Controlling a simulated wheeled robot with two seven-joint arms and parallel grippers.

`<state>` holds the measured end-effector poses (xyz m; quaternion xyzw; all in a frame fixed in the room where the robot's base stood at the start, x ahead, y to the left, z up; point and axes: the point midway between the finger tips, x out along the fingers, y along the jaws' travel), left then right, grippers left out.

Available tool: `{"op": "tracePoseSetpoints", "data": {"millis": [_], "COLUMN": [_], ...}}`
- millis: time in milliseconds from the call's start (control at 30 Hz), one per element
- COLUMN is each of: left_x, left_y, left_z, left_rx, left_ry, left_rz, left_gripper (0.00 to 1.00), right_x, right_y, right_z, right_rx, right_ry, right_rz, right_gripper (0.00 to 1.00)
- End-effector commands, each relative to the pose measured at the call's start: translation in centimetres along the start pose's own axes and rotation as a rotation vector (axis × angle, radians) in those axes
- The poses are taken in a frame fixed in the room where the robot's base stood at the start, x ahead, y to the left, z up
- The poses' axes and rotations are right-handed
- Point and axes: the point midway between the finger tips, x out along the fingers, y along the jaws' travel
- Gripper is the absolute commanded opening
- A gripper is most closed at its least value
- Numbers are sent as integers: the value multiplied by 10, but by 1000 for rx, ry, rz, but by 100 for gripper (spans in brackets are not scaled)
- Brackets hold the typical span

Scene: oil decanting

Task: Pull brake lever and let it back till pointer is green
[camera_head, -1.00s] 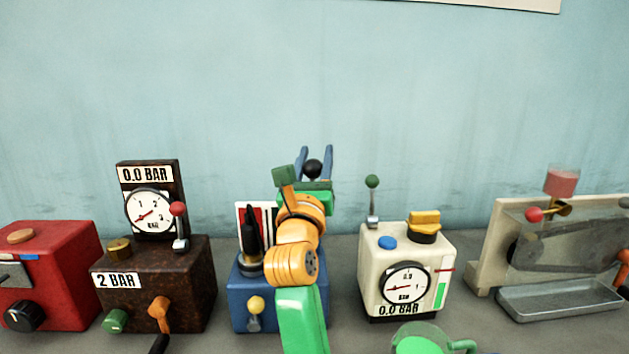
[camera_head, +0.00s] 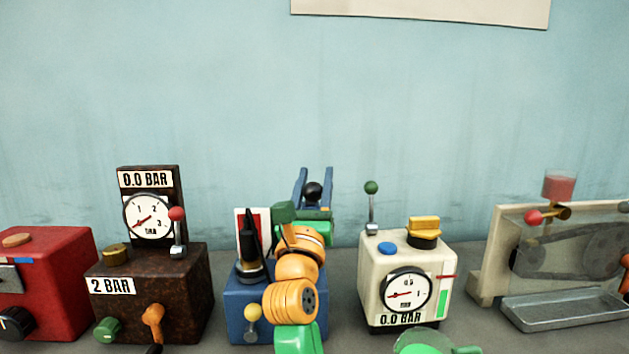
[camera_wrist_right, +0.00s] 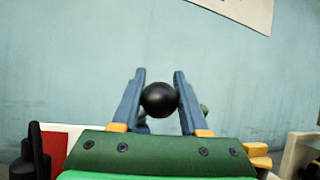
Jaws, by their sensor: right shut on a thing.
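A blue box (camera_head: 236,308) stands at centre, partly hidden by my right arm. On it a black pointer (camera_head: 249,248) stands upright before a panel (camera_head: 266,226) with white and red showing. No green shows on the panel; its right part is hidden behind my arm. My right gripper (camera_head: 312,185) is shut on a black ball knob (camera_head: 312,192), which sits between its blue fingers above and behind the box. The knob (camera_wrist_right: 159,99) also shows between the fingers in the right wrist view. The lever's shaft is mostly hidden. My left gripper is not in view.
A brown box with a gauge (camera_head: 149,217) and red-knobbed lever stands left. A cream box (camera_head: 378,275) with a green-knobbed lever (camera_head: 371,188) stands close on the right. A red box (camera_head: 55,270) and a metal tray (camera_head: 565,308) lie further out. The wall is behind.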

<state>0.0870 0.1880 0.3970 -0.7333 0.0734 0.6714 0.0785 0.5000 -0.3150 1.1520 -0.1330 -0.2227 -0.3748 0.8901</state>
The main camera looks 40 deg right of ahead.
Motion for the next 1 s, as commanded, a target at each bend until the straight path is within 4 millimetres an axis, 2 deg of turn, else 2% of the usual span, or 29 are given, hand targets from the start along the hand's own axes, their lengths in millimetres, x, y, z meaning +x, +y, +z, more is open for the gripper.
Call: {"op": "tracePoseSetpoints", "data": {"millis": [200,233,300,333,633,900,1000], "left_x": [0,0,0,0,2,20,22], "left_y": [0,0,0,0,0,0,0], "left_z": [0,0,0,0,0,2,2], "left_rx": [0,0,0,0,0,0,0], "left_ry": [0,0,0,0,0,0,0], "left_rz": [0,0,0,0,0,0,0], "left_gripper": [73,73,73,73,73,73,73], "right_x": [0,0,0,0,-4,-59,-70], "right_y": [0,0,0,0,0,0,0], "right_z": [-1,-1,-1,-1,-1,-3,-2], "right_rx": [0,0,0,0,1,3,1], "right_ry": [3,3,2,2,1,1,1], "right_rz": [-1,-1,-1,-1,0,1,0], "right_gripper": [0,52,71,73,73,73,73]}}
